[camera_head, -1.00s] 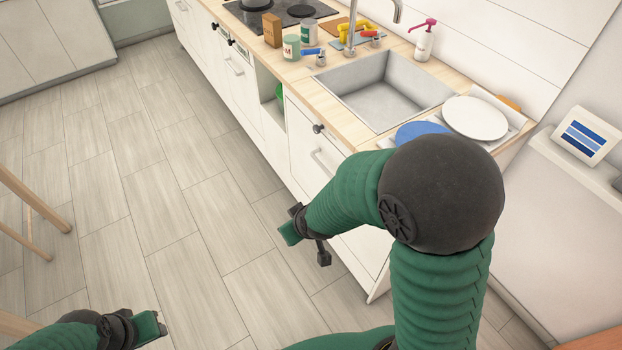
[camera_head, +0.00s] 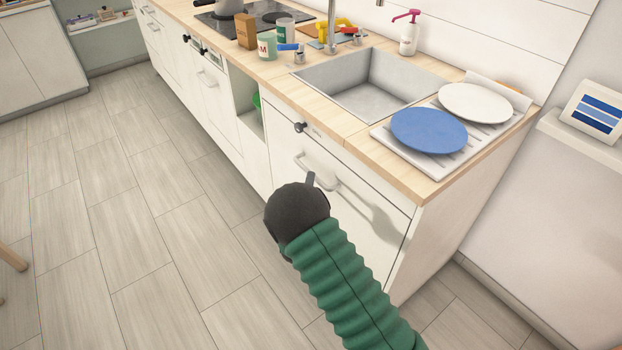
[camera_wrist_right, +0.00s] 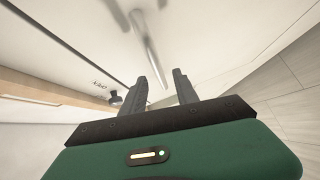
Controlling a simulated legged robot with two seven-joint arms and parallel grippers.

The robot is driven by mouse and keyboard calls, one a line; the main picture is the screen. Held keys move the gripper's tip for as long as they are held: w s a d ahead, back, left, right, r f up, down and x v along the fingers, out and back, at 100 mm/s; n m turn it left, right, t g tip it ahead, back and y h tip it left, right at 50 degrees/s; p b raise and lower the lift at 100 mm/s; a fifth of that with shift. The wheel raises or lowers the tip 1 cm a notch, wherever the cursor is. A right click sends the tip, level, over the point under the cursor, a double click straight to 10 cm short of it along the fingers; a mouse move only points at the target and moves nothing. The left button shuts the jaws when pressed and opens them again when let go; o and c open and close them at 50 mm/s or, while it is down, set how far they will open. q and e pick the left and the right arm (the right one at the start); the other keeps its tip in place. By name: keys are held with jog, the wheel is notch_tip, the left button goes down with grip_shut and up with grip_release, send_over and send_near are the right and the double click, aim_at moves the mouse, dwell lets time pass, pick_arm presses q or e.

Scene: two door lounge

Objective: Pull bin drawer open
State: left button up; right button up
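The white drawer front (camera_head: 362,196) under the sink counter looks flush with the cabinet. It has a pale bar handle (camera_head: 318,172), which also shows in the right wrist view (camera_wrist_right: 150,48). In the head view only a dark fingertip (camera_head: 311,179) shows near the handle; my dark wrist hides the rest. Whether the fingers touch the handle I cannot tell. My left gripper is out of view.
A dark knob (camera_head: 300,127) sticks out above the handle. The wooden counter (camera_head: 345,150) overhangs the drawer, carrying a sink (camera_head: 372,92) and a blue plate (camera_head: 429,131). An open niche (camera_head: 250,105) lies to the left. The floor (camera_head: 150,230) before the cabinets is clear.

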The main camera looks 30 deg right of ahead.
jog(key=b+x, duration=0.1)
jog(key=x, duration=0.4)
jog(key=shift+w, duration=0.2)
grip_shut()
jog(key=shift+s+f, duration=0.1)
jog(key=shift+f, duration=0.1)
dwell(0.9)
